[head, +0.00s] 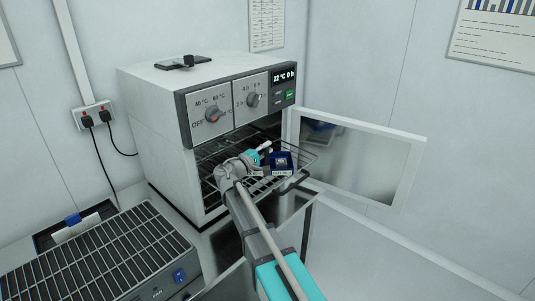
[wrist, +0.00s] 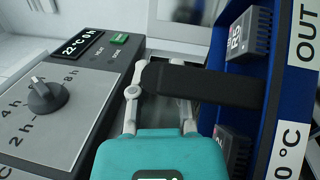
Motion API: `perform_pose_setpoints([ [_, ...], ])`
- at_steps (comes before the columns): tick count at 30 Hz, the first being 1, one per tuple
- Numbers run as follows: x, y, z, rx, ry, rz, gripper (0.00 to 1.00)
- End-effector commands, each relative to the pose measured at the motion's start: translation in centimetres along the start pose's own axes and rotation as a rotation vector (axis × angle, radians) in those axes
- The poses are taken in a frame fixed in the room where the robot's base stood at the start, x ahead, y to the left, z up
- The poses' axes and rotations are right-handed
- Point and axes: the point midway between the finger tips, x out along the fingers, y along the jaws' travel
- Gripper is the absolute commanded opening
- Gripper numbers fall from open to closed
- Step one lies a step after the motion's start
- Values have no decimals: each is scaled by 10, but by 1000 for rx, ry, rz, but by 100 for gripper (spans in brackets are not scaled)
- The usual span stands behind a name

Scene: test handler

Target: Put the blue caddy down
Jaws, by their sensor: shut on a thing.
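The blue caddy (head: 281,168) is in front of the open oven, over the right part of the pulled-out wire shelf (head: 312,157) in the head view. I cannot tell whether it touches the shelf. In the wrist view the caddy (wrist: 262,95) fills the right side, with white "OUT" and "0 °C" labels and dark modules inside, one marked R5. My gripper (head: 264,150) is at the caddy's left. In the wrist view my gripper (wrist: 160,95) is shut on the caddy's black handle (wrist: 215,85). The fingertips are partly hidden by the handle.
The oven (head: 160,135) has its glass door (head: 355,160) swung open to the right of the caddy. Its control panel (head: 238,103) overhangs the opening, close to my gripper. A grated bench unit (head: 95,262) stands at the lower left. A black item (head: 184,62) lies on the oven top.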

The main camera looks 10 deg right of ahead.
Motion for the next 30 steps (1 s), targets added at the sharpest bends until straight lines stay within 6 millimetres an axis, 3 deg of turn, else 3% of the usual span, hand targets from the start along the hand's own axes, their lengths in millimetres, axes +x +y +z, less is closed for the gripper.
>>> perform_pose_setpoints([
  [15, 0, -5, 0, 0, -1, 1, 0],
  [16, 0, -4, 0, 0, -1, 0, 29],
  [21, 0, -4, 0, 0, -1, 0, 58],
  [30, 1, -4, 0, 0, -2, 0, 58],
])
